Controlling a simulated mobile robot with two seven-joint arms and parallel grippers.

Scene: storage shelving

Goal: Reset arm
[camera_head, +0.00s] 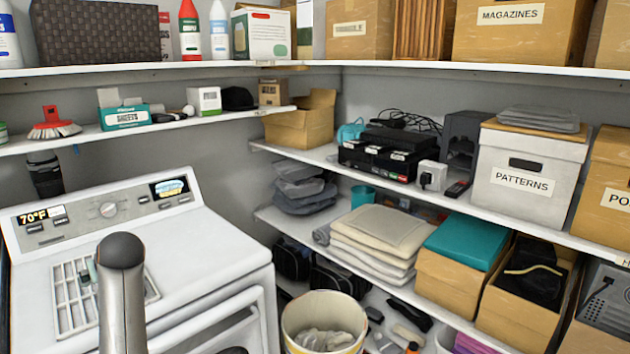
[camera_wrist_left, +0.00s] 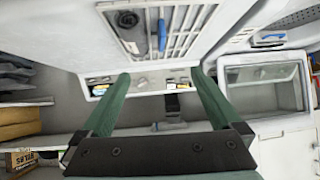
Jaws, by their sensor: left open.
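My left gripper (camera_wrist_left: 160,76) shows in the left wrist view, with two green fingers spread wide and nothing between them. Past its fingertips is the white appliance top with its control panel. In the head view, a grey arm link of mine (camera_head: 122,290) with a dark rounded end rises in front of the white appliance (camera_head: 205,245). I cannot make out the left gripper in that view. My right gripper shows in neither view.
A slotted grille (camera_head: 75,300) on the appliance top holds small items. A white bucket (camera_head: 325,305) stands right of the appliance. Loaded shelves run along both walls, with a PATTERNS box (camera_head: 520,182) at right. The space above the appliance top looks mostly free.

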